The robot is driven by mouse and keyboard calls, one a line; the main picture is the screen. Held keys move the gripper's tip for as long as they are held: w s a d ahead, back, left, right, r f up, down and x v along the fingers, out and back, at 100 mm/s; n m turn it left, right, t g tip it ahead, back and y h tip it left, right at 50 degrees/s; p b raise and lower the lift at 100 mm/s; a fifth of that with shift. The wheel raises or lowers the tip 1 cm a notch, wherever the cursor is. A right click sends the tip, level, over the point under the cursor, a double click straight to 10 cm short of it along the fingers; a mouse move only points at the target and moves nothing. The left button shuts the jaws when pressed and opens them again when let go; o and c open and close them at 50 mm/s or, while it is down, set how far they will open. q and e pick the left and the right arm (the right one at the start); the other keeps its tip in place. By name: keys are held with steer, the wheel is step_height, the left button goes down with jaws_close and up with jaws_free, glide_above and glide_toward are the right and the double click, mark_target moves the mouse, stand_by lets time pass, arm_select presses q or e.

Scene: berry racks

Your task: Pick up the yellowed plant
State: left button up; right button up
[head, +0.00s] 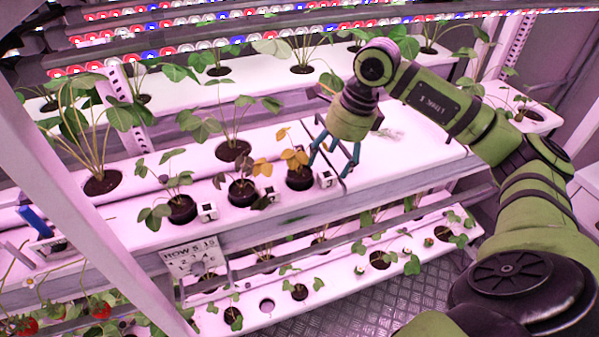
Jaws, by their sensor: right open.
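The yellowed plant (294,157) has orange-yellow leaves and stands in a dark round pot (300,179) in the white middle shelf. My right gripper (329,169) points down just right of it, with its two blue-green fingers apart and nothing seen between them. The left finger is close to the yellow leaves; whether it touches them I cannot tell. Another potted plant (242,190) to the left has dark, drooping leaves and a yellowish leaf beside it. My left gripper is not in view.
Small white cubes with dark markings (326,179) stand beside the pots along the shelf's front edge. A greener plant (182,207) stands farther left, with taller ones behind. The shelf right of my gripper (425,150) is mostly clear. A lower shelf (330,287) holds small seedlings.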

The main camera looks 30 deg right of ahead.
mark_target(301, 173)
steer(key=w+a, duration=0.1)
steer(key=w+a+p, duration=0.1)
steer(key=w+a, duration=0.1)
steer(key=shift+r, duration=0.2)
steer(key=shift+w+a+f+p, duration=0.1)
steer(key=shift+w+p, duration=0.1)
steer(key=shift+p, duration=0.1)
steer(key=shift+a+f, duration=0.1)
steer(key=shift+f, duration=0.05)
steer(key=p+x, duration=0.1)
steer(key=x, duration=0.3)
steer(key=shift+f+p, duration=0.1)
steer(key=shift+p, duration=0.3)
steer(key=shift+w+f, duration=0.1)
steer(key=shift+f, duration=0.2)
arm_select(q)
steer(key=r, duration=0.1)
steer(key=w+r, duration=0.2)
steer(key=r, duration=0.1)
arm_select(e)
steer(key=c, duration=1)
